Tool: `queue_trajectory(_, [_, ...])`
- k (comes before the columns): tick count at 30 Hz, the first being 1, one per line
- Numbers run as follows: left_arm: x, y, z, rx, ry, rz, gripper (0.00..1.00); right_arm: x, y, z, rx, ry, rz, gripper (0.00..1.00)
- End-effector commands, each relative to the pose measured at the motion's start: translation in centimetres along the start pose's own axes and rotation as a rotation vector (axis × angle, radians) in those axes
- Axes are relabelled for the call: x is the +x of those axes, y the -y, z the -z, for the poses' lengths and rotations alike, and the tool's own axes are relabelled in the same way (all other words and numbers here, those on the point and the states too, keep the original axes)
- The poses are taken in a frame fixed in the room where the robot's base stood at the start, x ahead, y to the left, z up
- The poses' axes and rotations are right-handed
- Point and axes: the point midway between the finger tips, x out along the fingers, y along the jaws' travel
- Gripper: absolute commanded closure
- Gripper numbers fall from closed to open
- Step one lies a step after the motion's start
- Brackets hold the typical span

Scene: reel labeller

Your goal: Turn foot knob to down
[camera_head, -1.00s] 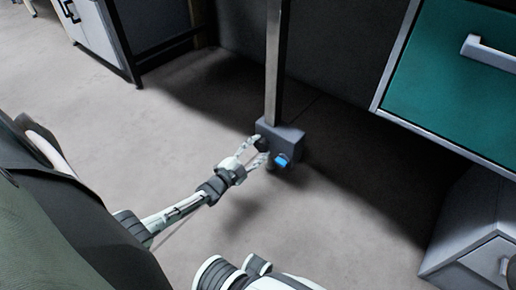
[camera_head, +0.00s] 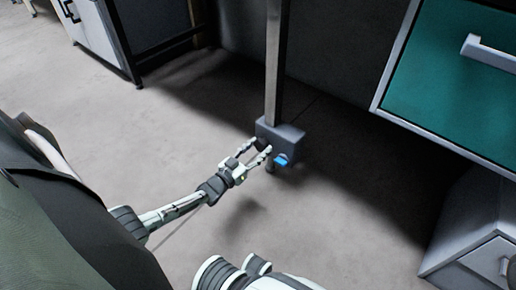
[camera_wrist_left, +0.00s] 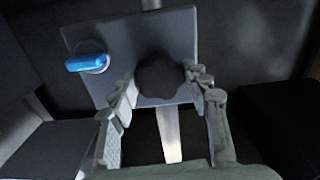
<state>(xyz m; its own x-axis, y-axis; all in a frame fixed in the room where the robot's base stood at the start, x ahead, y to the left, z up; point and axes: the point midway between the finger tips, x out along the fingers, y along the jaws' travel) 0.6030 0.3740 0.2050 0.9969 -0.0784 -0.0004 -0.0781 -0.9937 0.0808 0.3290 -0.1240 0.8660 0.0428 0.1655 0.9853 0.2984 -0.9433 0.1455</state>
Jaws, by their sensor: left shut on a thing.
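The foot knob, a dark lobed knob (camera_head: 262,143), sits on a grey box (camera_head: 284,134) low on a metal post. In the left wrist view the dark knob (camera_wrist_left: 160,75) is between the two fingers of my left gripper (camera_wrist_left: 164,88), which are closed on its sides. In the head view my left gripper (camera_head: 260,147) reaches the box from the left, its fingertips at the knob, partly covering it. A blue lever-shaped handle (camera_head: 282,160) is on the same box face; in the left wrist view it (camera_wrist_left: 87,63) lies left of the fingers, untouched. My right gripper is not in view.
The metal post (camera_head: 276,70) rises from the box. A green drawer front (camera_head: 440,75) hangs at the upper right, and a grey cabinet (camera_head: 475,230) stands at the lower right. The floor (camera_head: 170,130) to the left is clear.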

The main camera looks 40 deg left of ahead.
Motion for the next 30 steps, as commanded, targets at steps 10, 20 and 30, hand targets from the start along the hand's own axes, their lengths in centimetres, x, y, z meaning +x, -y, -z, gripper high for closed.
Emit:
queue_trajectory(10, [0.01,-0.06,0.02,-0.328,-0.001,-0.002,0.82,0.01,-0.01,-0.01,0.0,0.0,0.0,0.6])
queue_trajectory(20, [0.02,-0.03,0.04,-0.64,0.0,-0.002,0.82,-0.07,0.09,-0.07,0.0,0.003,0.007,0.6])
queue_trajectory(30, [0.02,-0.02,0.05,-0.965,-0.001,-0.001,0.82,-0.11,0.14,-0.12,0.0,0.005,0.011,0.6])
